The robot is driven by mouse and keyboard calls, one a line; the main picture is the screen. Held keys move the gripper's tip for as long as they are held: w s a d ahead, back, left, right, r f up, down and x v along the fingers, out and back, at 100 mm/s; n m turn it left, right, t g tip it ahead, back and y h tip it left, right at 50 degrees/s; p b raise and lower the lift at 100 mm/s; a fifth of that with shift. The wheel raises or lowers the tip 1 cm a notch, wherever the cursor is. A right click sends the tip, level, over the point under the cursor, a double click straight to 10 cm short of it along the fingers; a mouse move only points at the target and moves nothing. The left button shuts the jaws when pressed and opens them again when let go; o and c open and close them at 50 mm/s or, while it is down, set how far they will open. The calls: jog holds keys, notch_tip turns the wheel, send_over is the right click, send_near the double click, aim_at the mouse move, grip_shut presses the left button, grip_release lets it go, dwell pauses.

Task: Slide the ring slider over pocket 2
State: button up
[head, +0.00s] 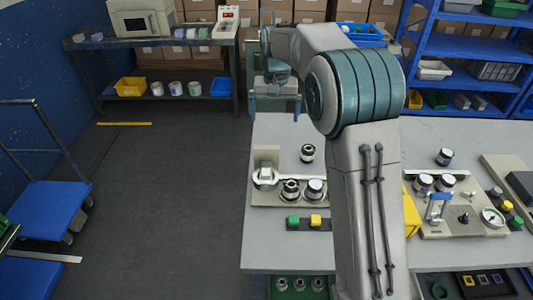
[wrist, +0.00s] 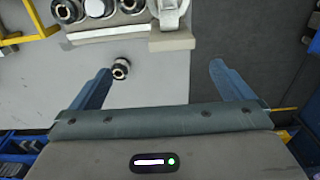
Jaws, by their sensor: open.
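The fixture (head: 262,202) is a pale base on the table with a raised block at its left end. A pale, silvery ring-like part, which looks like the ring slider (head: 265,178), sits at that left end. Dark rolls with pale tops stand in ringed pockets to its right (head: 290,191); no pocket numbers are readable. In the wrist view the slider (wrist: 169,12) is at the top edge, partly cut off, with rolls to its left. My gripper (head: 275,108) is open and empty, beyond the fixture's far side. Its fingers (wrist: 162,68) point toward the fixture, apart from it.
A loose dark roll (head: 307,153) stands behind the fixture; in the wrist view it (wrist: 121,68) shows near the left fingertip. My arm hides the table's middle. Another fixture (head: 460,222) stands right.

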aim_at(267, 146)
jog(key=f, duration=0.5)
jog(key=w+a+f+p, duration=0.1)
jog(key=f, duration=0.5)
jog(key=w+a+f+p, duration=0.1)
jog(key=f, duration=0.5)
jog(key=shift+w+a+f, duration=0.2)
jog(key=shift+f, duration=0.05)
